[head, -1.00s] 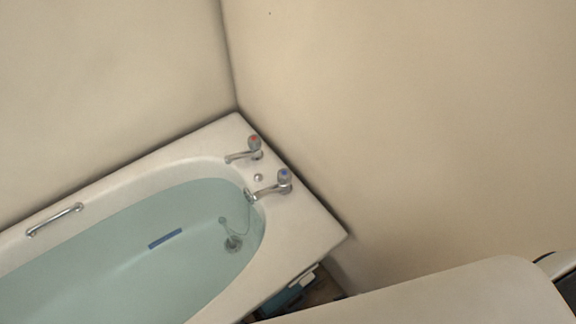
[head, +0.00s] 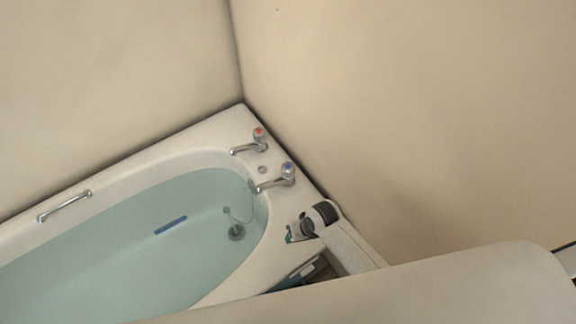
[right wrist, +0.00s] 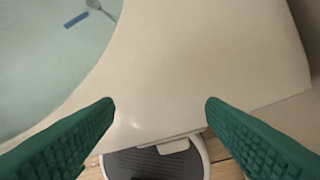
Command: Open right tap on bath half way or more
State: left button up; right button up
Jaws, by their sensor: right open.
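The bath (head: 215,300) is filled with pale blue-green water. Its right tap (head: 286,172) has a blue-marked top and a chrome spout, and stands on the rim at the bath's end. The other tap (head: 258,136) has a red-marked top and stands farther back. My right gripper (head: 291,235) is over the bath's near end corner, in front of the blue-marked tap and apart from it. In the right wrist view its two green ribbed fingers (right wrist: 160,104) are spread wide with nothing between them, and the bath rim (right wrist: 185,65) shows beyond. My left gripper is not in view.
Walls meet behind the bath's far corner. A grab handle (head: 64,206) is on the bath's left rim. A blue strip (head: 171,225) and a drain with chain (head: 236,232) are in the bath. A dark-topped white-rimmed object (right wrist: 155,162) stands on the wooden floor beside the bath.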

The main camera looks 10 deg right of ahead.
jog(key=w+a+r+m, duration=0.1)
jog(key=w+a+r, duration=0.15)
jog(key=w, duration=0.45)
notch_tip(320, 180, up, 9)
jog(key=m+g+h, duration=0.2)
jog(key=m, duration=0.4)
send_over(288, 166)
notch_tip(288, 166, down, 11)
jog(key=b, duration=1.1)
jog(key=c, duration=1)
